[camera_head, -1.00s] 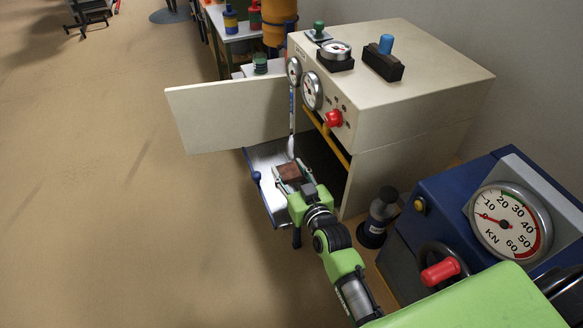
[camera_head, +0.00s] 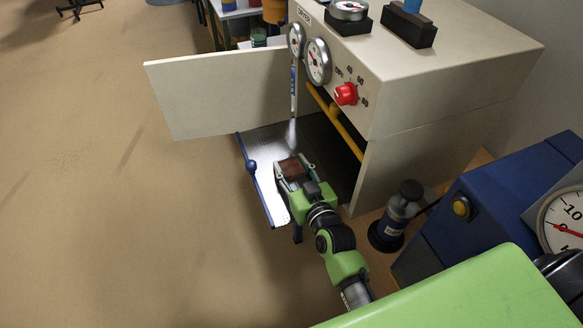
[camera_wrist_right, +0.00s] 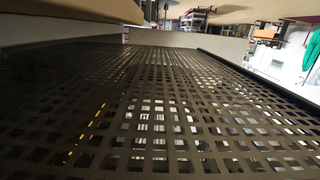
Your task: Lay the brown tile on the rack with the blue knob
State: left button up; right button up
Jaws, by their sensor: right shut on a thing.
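The rack (camera_head: 262,143) is a perforated metal shelf sticking out of the open dryer. Its front edge is a blue bar with a blue knob (camera_head: 252,166). My right gripper (camera_head: 293,165) is over the rack, shut on the brown tile (camera_head: 292,171). The tile looks level and close to the rack; I cannot tell whether it touches. In the right wrist view the rack's grid (camera_wrist_right: 160,115) fills the lower part at a low angle, and neither tile nor fingers show there. My left gripper is not in view.
The dryer (camera_head: 430,75) has a red dial (camera_head: 345,94) and gauges. Its door (camera_head: 215,95) stands open to the left. A yellow bar (camera_head: 335,122) crosses the opening above the rack. A dark bottle (camera_head: 402,205) and a blue press (camera_head: 480,215) stand at the right.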

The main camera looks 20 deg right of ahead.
jog(key=shift+s, duration=0.1)
jog(key=o, duration=0.7)
jog(key=shift+s, duration=0.1)
jog(key=o, duration=0.5)
jog(key=shift+c, duration=0.2)
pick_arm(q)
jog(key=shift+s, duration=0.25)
